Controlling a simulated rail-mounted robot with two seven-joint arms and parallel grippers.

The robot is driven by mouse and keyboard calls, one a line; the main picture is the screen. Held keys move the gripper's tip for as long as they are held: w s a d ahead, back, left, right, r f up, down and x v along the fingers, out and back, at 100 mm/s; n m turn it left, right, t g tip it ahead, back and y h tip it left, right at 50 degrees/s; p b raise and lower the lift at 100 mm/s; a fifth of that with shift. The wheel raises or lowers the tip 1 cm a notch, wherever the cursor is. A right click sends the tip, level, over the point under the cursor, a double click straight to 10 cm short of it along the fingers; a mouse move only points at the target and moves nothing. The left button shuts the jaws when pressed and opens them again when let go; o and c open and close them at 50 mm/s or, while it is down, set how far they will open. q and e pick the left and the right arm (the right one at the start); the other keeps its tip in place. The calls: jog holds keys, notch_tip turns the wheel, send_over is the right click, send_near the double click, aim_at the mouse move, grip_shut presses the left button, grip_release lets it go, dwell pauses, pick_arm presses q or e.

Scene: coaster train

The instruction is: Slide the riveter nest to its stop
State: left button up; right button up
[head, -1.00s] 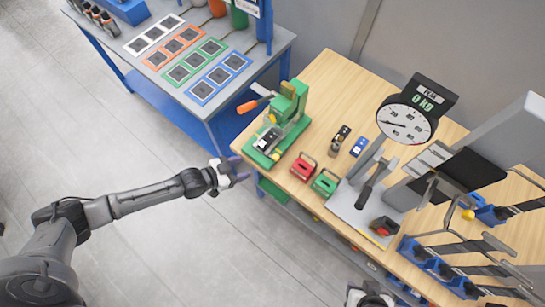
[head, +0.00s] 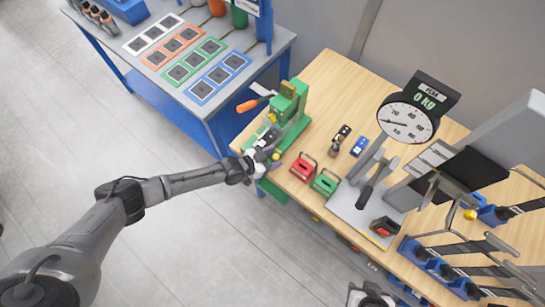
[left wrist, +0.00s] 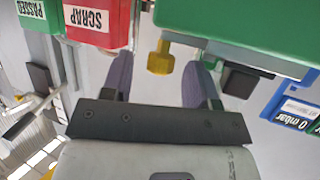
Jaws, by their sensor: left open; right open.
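The green riveter (head: 290,112) with an orange-handled lever stands at the left end of the wooden bench. Its nest, a dark and grey block (head: 268,136), sits low at the riveter's front, partly behind my left gripper (head: 268,157). In the left wrist view, a yellow knob (left wrist: 159,58) on a grey bar at the green base lies between the two purple fingers of my left gripper (left wrist: 159,78). Those fingers are open, with gaps visible beside the knob. My right gripper (head: 370,296) is at the bottom edge, cut off, far from the riveter.
A red SCRAP box (head: 303,167) and a green PASSED box (head: 325,183) stand close right of the riveter. A dial gauge (head: 405,123) and a grey press plate (head: 370,215) are further right. The grey table (head: 260,62) holding coloured frames is at the left.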

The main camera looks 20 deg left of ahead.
pick_arm(q)
jog(key=shift+w+d, duration=0.1)
grip_shut()
dwell(0.6)
